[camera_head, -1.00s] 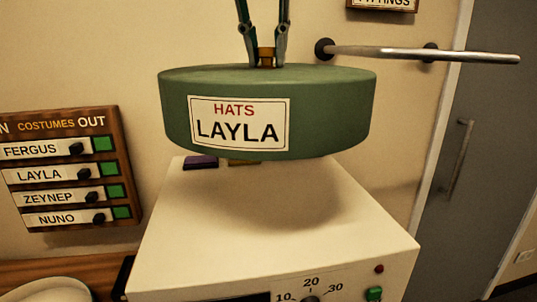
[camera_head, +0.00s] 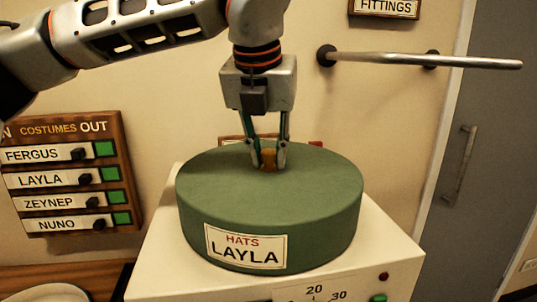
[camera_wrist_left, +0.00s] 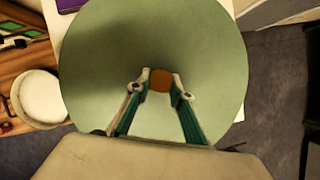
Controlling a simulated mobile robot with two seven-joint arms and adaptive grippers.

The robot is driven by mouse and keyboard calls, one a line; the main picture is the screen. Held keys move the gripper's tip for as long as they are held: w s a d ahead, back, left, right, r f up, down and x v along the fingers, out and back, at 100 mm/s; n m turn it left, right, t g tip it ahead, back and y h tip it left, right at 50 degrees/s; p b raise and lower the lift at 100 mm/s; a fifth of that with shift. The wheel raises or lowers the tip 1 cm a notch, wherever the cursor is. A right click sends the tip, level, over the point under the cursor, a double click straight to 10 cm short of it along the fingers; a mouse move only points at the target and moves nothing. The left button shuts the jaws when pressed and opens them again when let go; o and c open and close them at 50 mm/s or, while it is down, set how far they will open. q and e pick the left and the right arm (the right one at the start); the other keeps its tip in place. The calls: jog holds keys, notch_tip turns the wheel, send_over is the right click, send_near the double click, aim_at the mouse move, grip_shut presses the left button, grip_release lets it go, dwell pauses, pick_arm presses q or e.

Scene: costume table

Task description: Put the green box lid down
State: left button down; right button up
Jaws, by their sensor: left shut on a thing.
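The green box lid (camera_head: 270,195) is round, with a "HATS LAYLA" label on its front side. It is over the top of a cream cabinet (camera_head: 160,250); whether it touches that top is hidden by the lid itself. My left gripper (camera_head: 268,162) comes down from above and is shut on the lid's small orange-brown knob (camera_head: 268,158). In the left wrist view the fingers (camera_wrist_left: 160,80) grip the knob at the middle of the lid (camera_wrist_left: 200,40). My right gripper is not in view.
A costume board (camera_head: 70,175) with name tags hangs on the left wall. A metal rail (camera_head: 440,61) sticks out from the wall at the right, before a grey door (camera_head: 480,150). A white round thing (camera_wrist_left: 40,97) lies on a wooden surface at the left.

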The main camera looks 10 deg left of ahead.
pick_arm(q)
jog(key=shift+f, duration=0.2)
jog(key=shift+f, duration=0.15)
jog(key=c, duration=1.8)
grip_release()
jog(key=shift+b+v, duration=0.3)
jog(key=shift+v, duration=5.85)
jog(key=shift+s, duration=0.1)
